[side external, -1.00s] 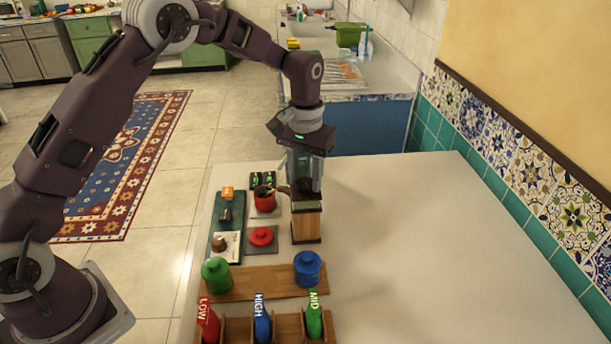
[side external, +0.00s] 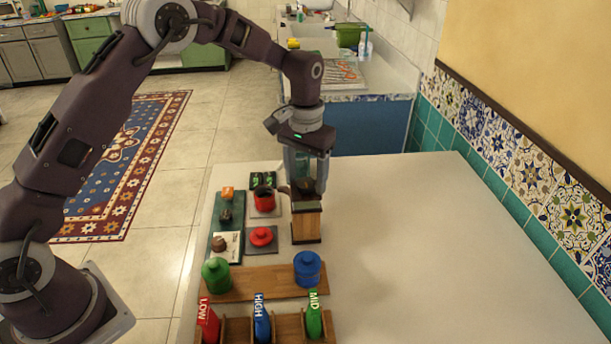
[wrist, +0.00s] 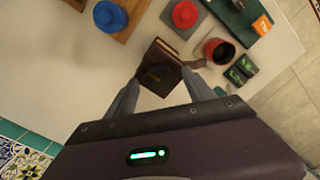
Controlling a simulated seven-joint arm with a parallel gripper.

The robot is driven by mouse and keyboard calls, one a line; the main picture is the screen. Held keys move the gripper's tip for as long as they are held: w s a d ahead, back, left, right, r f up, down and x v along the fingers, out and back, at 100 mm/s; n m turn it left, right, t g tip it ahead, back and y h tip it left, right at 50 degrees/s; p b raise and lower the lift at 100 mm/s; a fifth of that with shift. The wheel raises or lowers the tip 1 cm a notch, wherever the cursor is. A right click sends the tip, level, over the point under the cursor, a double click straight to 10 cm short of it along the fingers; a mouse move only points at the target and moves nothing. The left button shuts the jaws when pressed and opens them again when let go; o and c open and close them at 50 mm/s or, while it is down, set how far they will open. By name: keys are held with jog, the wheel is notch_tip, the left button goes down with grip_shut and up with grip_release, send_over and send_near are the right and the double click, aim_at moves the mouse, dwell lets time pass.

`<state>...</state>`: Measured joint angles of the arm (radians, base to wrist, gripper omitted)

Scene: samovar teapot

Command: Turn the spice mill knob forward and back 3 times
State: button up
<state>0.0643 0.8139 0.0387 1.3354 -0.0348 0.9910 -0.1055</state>
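The spice mill (side external: 306,226) is a wooden box with a dark top, standing upright on the white table. In the wrist view the mill (wrist: 167,48) shows a dark round knob (wrist: 158,74) on top. A small brown part sticks out near the right fingertip. My gripper (side external: 305,186) points straight down over the mill, its fingers spread wide at either side of the mill's top. In the wrist view my gripper (wrist: 161,76) has the knob between its fingertips, with no clear contact. The knob is mostly hidden between the fingers in the side view.
Blue (side external: 307,268) and green (side external: 215,273) jars stand on a wooden board in front. The table to the right is clear.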

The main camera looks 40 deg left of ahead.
aim_at(306, 182)
jog(key=shift+r, duration=0.1)
notch_tip(306, 182, up, 7)
jog(key=shift+f, duration=0.1)
dwell(0.4)
notch_tip(306, 182, down, 7)
jog(key=shift+f, duration=0.1)
dwell(0.4)
grip_shut()
